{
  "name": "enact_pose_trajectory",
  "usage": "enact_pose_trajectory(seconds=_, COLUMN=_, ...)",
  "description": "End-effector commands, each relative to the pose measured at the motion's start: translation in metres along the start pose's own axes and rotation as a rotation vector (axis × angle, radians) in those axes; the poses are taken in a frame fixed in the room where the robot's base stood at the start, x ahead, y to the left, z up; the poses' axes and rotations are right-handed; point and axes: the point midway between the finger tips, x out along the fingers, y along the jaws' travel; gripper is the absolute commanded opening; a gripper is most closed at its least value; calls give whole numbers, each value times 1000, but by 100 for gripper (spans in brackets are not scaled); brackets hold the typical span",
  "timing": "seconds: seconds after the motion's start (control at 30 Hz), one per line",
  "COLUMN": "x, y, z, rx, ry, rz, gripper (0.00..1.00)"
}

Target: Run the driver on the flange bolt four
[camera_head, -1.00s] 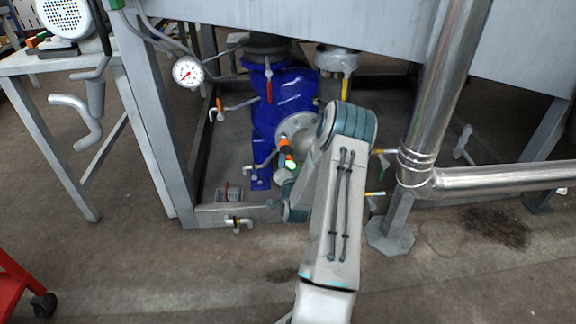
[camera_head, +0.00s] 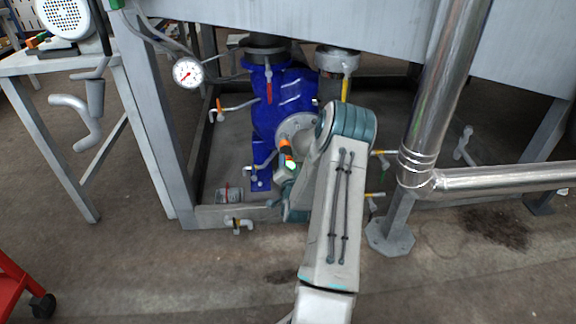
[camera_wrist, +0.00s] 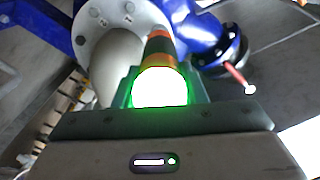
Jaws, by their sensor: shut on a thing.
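My gripper (camera_wrist: 158,88) is shut on the driver (camera_wrist: 160,45), an orange and dark tool with a glowing green-white end. The driver points away from the wrist toward the grey round flange (camera_wrist: 97,22) of the blue pump body. In the head view the driver (camera_head: 286,147) shows as a small orange and black piece in front of the flange (camera_head: 297,128). Several bolts show on the flange rim in the wrist view. The driver's tip is hidden, so I cannot tell whether it touches a bolt, or which is bolt four.
The blue pump body (camera_head: 283,98) stands inside a grey steel frame (camera_head: 150,125). A shiny pipe (camera_head: 437,100) runs down at the right. Valves with coloured handles (camera_head: 268,88) surround the pump. A pressure gauge (camera_head: 187,72) hangs at the left.

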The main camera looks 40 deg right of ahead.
Motion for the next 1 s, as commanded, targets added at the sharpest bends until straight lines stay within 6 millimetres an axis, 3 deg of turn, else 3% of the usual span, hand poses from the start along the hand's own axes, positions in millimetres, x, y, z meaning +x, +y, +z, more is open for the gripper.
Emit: enact_pose_trajectory(seconds=1.0, x=14, y=-1, z=-1, rx=0, ry=4, rz=-3, gripper=6)
